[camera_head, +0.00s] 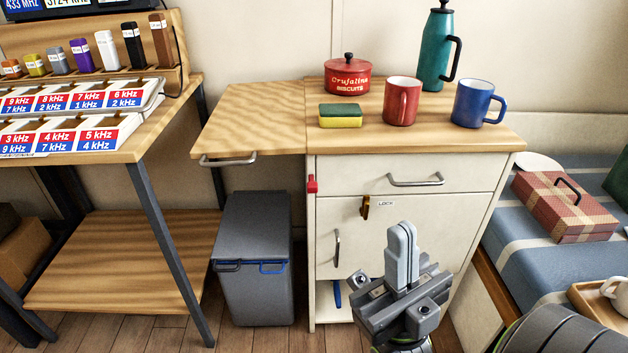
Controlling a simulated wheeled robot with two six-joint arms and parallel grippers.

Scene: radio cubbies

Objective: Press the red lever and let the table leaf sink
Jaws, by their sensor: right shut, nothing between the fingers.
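The red lever (312,184) is a small red piece on the left front edge of the white cabinet (362,235), just below the top. The wooden table leaf (252,112) is raised level with the cabinet top, to its left, with a metal handle (228,161) on its front edge. Nothing stands on the leaf. My right gripper (401,240) is shut and empty, pointing up in front of the cabinet door, right of and below the lever and apart from it. My left gripper is not in view.
A grey bin (254,258) stands under the leaf. A sponge (340,116), biscuit tin (348,76), red mug (402,101), blue mug (476,104) and green flask (436,52) stand on the cabinet top. A radio desk (150,140) is left; a striped bench (545,255) is right.

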